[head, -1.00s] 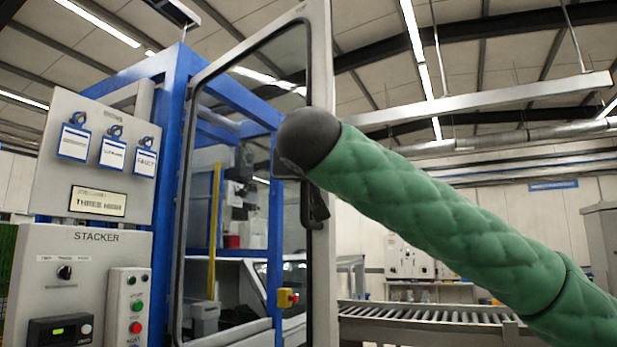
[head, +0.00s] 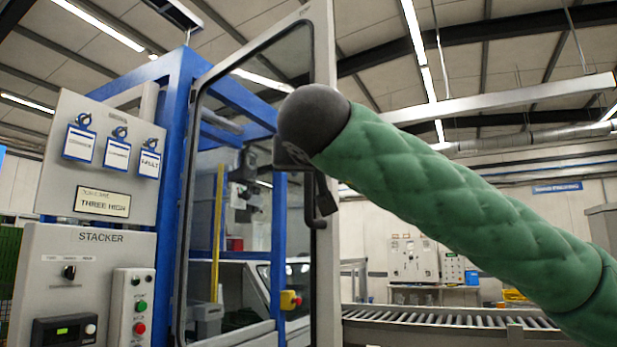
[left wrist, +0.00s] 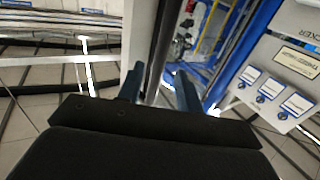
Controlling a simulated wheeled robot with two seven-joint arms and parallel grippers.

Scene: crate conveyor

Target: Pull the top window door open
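The tall window door (head: 325,70) has a grey frame and clear glass. It stands ajar, swung out from the blue stacker frame, with its free edge toward me. A black handle (head: 325,196) shows on that edge. A green padded arm of mine comes in from the right and its dark end covers part of the door edge above the handle. In the left wrist view, turned upside down, my left gripper (left wrist: 159,92) has its fingers apart, with the door's edge (left wrist: 160,50) lying beyond the gap. Contact with the handle is hidden. My right gripper is not seen.
The stacker control panel (head: 85,255) and a sign board with hanging tags (head: 70,195) stand left of the door. A roller conveyor (head: 450,318) runs behind at the right. A yellow and red switch (head: 290,300) sits on the blue post.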

